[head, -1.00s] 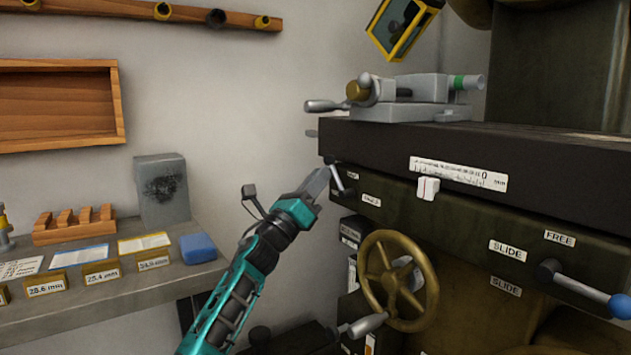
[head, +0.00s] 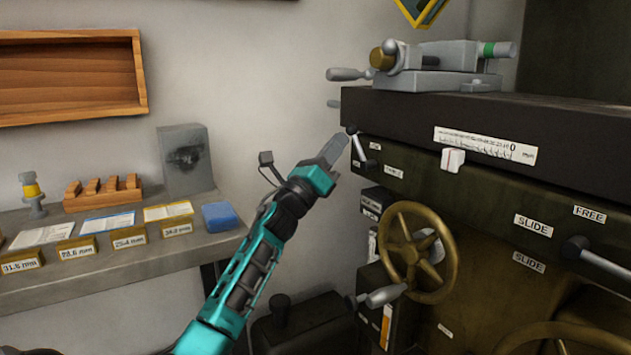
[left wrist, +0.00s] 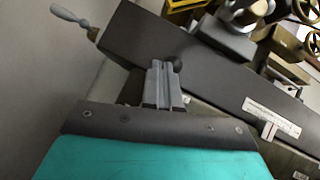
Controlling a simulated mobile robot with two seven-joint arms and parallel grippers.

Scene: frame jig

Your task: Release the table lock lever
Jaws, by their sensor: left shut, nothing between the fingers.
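A small lever (head: 361,148) with a black ball knob and a grey rod sits at the left end of the machine's front face, just below the dark table (head: 400,112). It leans up and to the left, with small labels beside it too small to read. My left gripper (head: 340,143) is shut and empty, its tips just left of the knob. In the left wrist view the shut fingers (left wrist: 163,85) point at the black knob (left wrist: 175,64), which shows just past their tips. I cannot tell whether they touch. My right gripper is not in view.
A brass handwheel (head: 415,252) stands out below the lever. Another lever (head: 605,262) sits at the right near SLIDE and FREE labels. A vise (head: 440,65) rests on the table. A grey shelf (head: 120,268) with blocks is at the left.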

